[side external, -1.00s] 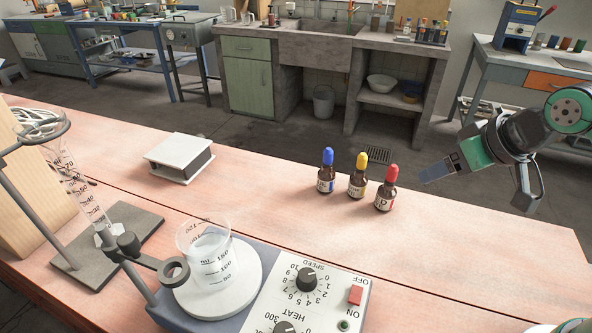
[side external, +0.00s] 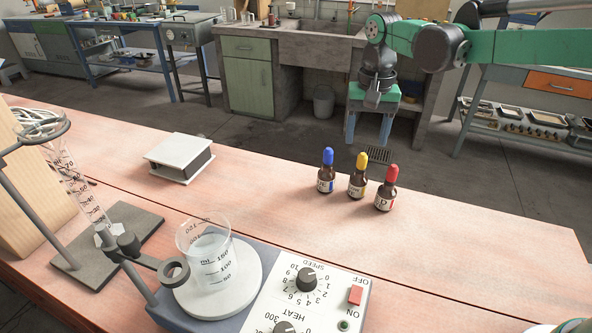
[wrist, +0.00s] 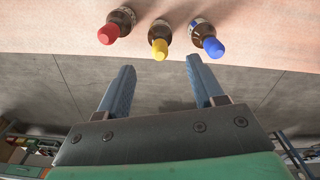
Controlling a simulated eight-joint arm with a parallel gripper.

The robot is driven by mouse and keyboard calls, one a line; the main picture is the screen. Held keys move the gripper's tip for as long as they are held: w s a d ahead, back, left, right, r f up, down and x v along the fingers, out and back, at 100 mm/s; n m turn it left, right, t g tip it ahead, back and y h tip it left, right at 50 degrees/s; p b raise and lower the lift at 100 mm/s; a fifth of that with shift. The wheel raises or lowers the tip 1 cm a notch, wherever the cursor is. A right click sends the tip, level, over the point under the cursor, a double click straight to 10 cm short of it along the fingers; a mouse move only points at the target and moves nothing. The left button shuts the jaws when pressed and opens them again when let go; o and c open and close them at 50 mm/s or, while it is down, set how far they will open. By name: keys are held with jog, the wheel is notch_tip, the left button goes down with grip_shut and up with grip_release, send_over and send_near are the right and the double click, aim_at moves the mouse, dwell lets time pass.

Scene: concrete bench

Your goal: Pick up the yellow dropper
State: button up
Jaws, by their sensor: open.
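The yellow dropper (side external: 357,176) is a small brown bottle with a yellow bulb and a label. It stands upright on the bench, between a blue-capped dropper (side external: 326,171) and a red-capped dropper (side external: 386,188). My gripper (side external: 364,142) is open and empty, pointing down above and behind the row in the side view. In the wrist view, the yellow dropper (wrist: 160,40) shows just beyond my two blue fingers (wrist: 158,72), between them and apart from them. The red dropper (wrist: 113,27) is to its left and the blue dropper (wrist: 207,40) to its right.
A hotplate (side external: 325,270) with a beaker (side external: 208,255) stands at the front. A burette stand (side external: 110,240) is on the left, and a white-topped box (side external: 180,155) at the back left. The bench (side external: 470,240) is clear right of the droppers.

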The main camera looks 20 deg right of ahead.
aim_at(363, 154)
notch_tip(363, 154, down, 5)
jog(key=shift+r, duration=0.1)
dwell(0.3)
jog(key=c, duration=0.8)
